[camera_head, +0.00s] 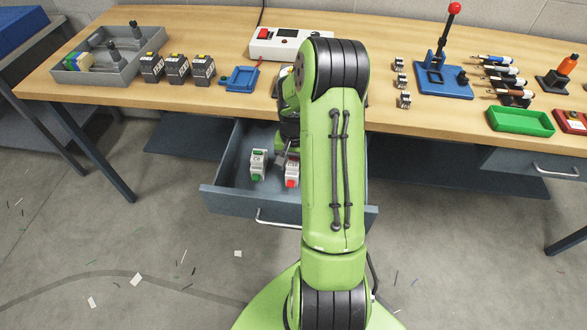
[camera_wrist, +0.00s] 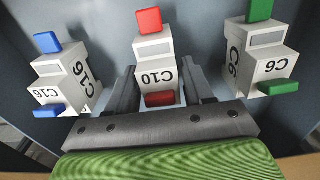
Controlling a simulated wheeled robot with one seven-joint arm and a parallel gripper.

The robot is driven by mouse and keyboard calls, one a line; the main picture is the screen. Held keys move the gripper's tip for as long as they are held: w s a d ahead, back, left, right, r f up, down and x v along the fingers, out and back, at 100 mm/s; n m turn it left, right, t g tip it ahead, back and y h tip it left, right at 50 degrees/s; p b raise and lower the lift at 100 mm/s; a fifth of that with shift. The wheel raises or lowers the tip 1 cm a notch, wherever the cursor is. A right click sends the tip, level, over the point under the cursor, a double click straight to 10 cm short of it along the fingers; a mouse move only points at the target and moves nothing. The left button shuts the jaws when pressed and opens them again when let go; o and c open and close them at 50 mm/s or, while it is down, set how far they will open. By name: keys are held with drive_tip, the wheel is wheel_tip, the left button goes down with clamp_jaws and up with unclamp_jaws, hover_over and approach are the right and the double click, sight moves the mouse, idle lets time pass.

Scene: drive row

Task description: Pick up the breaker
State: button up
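Three white breakers stand in the open drawer. In the wrist view, the C10 breaker (camera_wrist: 154,50) with red ends is in the middle, the C16 breaker (camera_wrist: 62,75) with blue ends is at left, and the C6 breaker (camera_wrist: 262,62) with green ends is at right. My gripper (camera_wrist: 160,78) has one finger on each side of the C10 breaker, with small gaps showing, so it looks open around it. In the head view, the green-ended breaker (camera_head: 258,164) and the red-ended breaker (camera_head: 292,172) show; my arm hides the blue-ended one.
The grey drawer (camera_head: 226,190) sticks out under the wooden bench (camera_head: 220,105), its walls close around the breakers. On the bench are a grey tray (camera_head: 112,72), black blocks (camera_head: 177,68), a white device (camera_head: 283,43), a blue lever press (camera_head: 440,80) and a green tray (camera_head: 520,122).

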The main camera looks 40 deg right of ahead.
drive_tip(key=shift+r, duration=0.1)
drive_tip(key=c, duration=0.8)
